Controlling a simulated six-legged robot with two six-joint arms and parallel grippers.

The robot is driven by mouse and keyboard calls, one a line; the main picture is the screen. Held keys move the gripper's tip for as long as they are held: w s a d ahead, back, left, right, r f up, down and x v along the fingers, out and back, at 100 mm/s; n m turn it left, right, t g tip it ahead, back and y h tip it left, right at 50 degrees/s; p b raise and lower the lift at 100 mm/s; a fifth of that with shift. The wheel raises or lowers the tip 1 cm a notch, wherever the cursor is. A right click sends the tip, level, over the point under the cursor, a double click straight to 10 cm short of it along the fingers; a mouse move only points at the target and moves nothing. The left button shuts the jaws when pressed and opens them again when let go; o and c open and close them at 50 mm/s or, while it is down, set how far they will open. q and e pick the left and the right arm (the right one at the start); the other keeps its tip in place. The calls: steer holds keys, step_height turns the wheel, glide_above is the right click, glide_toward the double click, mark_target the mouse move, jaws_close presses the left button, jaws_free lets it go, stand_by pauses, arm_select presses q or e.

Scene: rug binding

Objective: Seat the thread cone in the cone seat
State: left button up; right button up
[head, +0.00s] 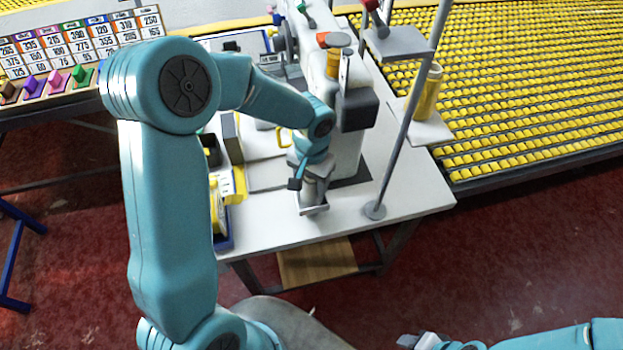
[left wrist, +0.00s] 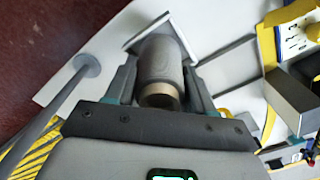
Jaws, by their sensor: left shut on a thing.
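My left gripper (head: 311,188) is over the near part of the white sewing table, shut on a grey thread cone. In the left wrist view the cone (left wrist: 163,62) lies between the two fingers, with a tan end towards the camera. Its far end is at a pale square-edged piece (left wrist: 139,39), which looks like the cone seat; this piece (head: 314,210) shows just below the gripper in the head view. I cannot tell whether the cone touches it or is inside. My right gripper (head: 420,342) is at the bottom edge, partly cut off, its jaws unclear.
A grey pole (head: 404,120) stands on the table right of the gripper, carrying a yellow thread cone (head: 429,92) on a plate. The sewing machine (head: 353,125) is behind. A blue bin (head: 224,241) with yellow items is at left.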

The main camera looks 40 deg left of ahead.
arm_select(q)
steer(key=shift+s+r, duration=0.1)
steer(key=shift+s, duration=0.15)
steer(key=o, duration=1.2)
steer(key=shift+w+f, duration=0.2)
steer(key=shift+w, duration=0.05)
steer(key=shift+s+r, duration=0.1)
steer(key=shift+s, duration=0.15)
steer(key=shift+w+r, duration=0.25)
steer(key=shift+r, duration=0.25)
step_height(320, 180, up, 11)
steer(key=shift+f+b, duration=0.15)
steer(key=shift+b, duration=0.15)
steer(key=shift+s+r, duration=0.2)
steer(key=shift+r, duration=0.1)
steer(key=shift+w+f, duration=0.1)
steer(key=shift+w, duration=0.1)
steer(key=shift+s, duration=0.3)
